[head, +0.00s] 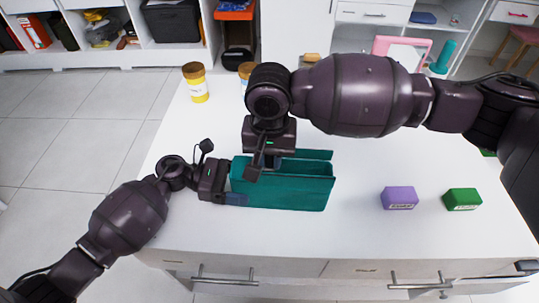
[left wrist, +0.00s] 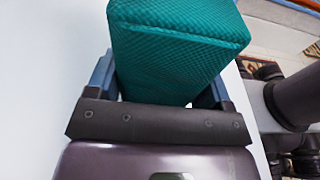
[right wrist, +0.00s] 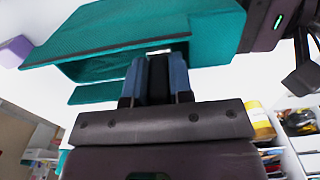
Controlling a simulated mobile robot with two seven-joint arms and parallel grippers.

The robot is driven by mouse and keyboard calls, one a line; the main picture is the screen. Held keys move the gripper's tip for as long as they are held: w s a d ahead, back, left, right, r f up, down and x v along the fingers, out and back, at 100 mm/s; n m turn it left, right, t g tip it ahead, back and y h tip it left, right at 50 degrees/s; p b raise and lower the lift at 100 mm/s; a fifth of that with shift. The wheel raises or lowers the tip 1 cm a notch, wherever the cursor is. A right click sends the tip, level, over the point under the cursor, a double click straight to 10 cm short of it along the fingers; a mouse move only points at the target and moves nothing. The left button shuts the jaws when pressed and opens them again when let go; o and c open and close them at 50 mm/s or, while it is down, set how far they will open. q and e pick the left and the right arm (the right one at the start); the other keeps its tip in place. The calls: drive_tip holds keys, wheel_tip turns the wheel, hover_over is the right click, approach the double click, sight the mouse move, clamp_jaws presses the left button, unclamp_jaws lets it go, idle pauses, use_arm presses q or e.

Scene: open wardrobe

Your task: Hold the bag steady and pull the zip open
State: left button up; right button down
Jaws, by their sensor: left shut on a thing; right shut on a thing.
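The teal bag (head: 290,192) stands on the white table, its long side facing the front. A gap runs along its top, open from the right end to near my right gripper. My left gripper (head: 236,197) is shut on the bag's left end; in the left wrist view, its fingers lie on both sides of the bag (left wrist: 180,50). My right gripper (head: 268,160) points down at the left part of the bag's top.
A purple box (head: 399,197) and a green box (head: 462,199) sit right of the bag. The table's front edge is clear.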

drive_tip(key=shift+a, duration=1)
drive_tip(key=c, duration=1)
unclamp_jaws()
wheel_tip(320, 180, up, 12)
